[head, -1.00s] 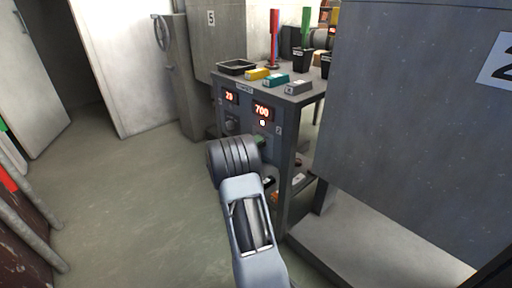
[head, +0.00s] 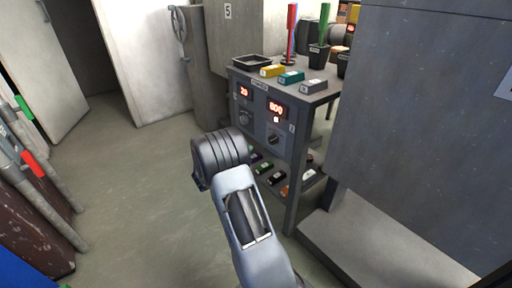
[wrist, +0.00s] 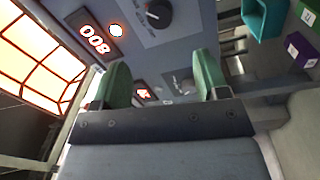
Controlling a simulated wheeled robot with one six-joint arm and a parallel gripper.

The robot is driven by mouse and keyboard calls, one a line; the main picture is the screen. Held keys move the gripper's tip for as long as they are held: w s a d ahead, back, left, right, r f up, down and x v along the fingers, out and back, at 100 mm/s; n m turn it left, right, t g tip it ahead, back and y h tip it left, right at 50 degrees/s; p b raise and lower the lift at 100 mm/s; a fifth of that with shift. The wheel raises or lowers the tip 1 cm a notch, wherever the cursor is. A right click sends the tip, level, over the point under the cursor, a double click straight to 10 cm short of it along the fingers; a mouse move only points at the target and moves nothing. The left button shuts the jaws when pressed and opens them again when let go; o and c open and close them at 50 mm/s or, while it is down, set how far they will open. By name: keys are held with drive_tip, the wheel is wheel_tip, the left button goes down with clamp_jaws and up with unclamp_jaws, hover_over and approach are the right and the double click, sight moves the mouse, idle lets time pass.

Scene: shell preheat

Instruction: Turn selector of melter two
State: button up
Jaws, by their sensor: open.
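The selector of melter two is the dark right-hand knob (head: 273,138) on the grey control panel (head: 257,112), beside a small "2" mark and under a lit display (head: 277,107) that seems to read 800. In the wrist view, a dark round knob with a white mark (wrist: 158,13) shows at the top, beside the lit 800 display (wrist: 95,39). My gripper (wrist: 163,68) is open and empty, its two green fingers apart and pointing towards the panel. The knob by the 800 display is beyond the fingertips, not between them. In the head view my wrist hides the fingers.
The left knob (head: 246,116) sits under a display reading about 20. Yellow, teal and grey blocks and a black tray (head: 253,61) lie on the panel's top. A lower shelf holds several small blocks. A large grey cabinet (head: 425,130) stands close at right.

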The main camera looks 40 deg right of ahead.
drive_tip(key=shift+w+a+f, duration=0.1)
drive_tip(key=shift+a, duration=1.1)
drive_tip(key=s+a+r+g+y+p, duration=0.1)
drive_tip(key=s+a+r+y+p, duration=0.15)
drive_tip(key=r+p, duration=0.4)
drive_tip(key=s+a+r+y+p, duration=0.25)
drive_tip(key=s+r+p, duration=0.2)
drive_tip(key=r, duration=0.35)
drive_tip(key=s+a+r+g+y+p, duration=0.1)
drive_tip(key=s+a+r+y+p, duration=0.15)
drive_tip(key=r+p, duration=0.45)
drive_tip(key=s+a+r+n+t+y+p, duration=0.1)
drive_tip(key=s+a+r+t+y+p, duration=0.1)
drive_tip(key=a+r+p, duration=0.4)
drive_tip(key=s+a+r+n+t+y+p, duration=0.1)
drive_tip(key=s+a+r+t+y+p, duration=0.1)
drive_tip(key=a+r+y+p, duration=0.3)
drive_tip(key=s+a+r+n+t+y+p, duration=0.1)
drive_tip(key=s+a+r+t+y+p, duration=0.2)
drive_tip(key=a+r+p, duration=0.4)
wheel_tip(320, 180, up, 6)
drive_tip(key=s+y+p, duration=0.1)
drive_tip(key=p, duration=0.2)
drive_tip(key=shift+a+f, duration=0.2)
drive_tip(key=shift+f, duration=0.05)
drive_tip(key=shift+s, duration=0.1)
